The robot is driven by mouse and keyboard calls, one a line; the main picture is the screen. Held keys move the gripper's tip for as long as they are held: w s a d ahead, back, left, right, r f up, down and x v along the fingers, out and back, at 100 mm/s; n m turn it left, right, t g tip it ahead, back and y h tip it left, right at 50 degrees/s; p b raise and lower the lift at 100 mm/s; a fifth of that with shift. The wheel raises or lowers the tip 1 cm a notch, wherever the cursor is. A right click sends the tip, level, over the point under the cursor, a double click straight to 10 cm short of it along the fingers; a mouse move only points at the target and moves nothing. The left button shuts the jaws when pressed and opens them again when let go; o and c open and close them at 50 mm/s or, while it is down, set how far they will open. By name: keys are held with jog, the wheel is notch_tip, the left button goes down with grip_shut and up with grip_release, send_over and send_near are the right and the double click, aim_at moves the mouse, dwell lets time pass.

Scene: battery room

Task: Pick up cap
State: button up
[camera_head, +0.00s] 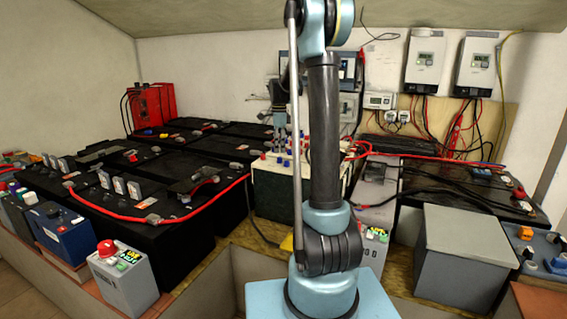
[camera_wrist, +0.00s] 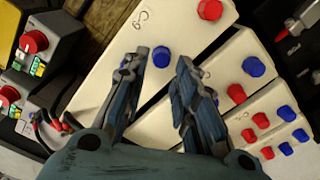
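Several blue and red caps sit on white battery cases seen from above in the wrist view. One blue cap (camera_wrist: 161,57) lies between the tips of my gripper (camera_wrist: 162,64), which is open with a finger on either side. Contact with the cap cannot be told. A red cap (camera_wrist: 210,9) is on the same white case (camera_wrist: 120,75). Another blue cap (camera_wrist: 253,66) and a red cap (camera_wrist: 236,94) are to the right on neighbouring cases.
Black batteries (camera_head: 150,190) with a red cable fill the left. A grey battery (camera_head: 125,280) with a red knob stands front left. A grey box (camera_head: 465,250) is front right. Loose cables (camera_head: 440,180) cross behind it. Inverters (camera_head: 425,60) hang on the back wall.

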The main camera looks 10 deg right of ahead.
aim_at(280, 160)
jog(key=shift+w+f, duration=0.1)
jog(key=shift+f, duration=2.55)
jog(key=shift+c, duration=0.2)
jog(key=shift+c, duration=1.3)
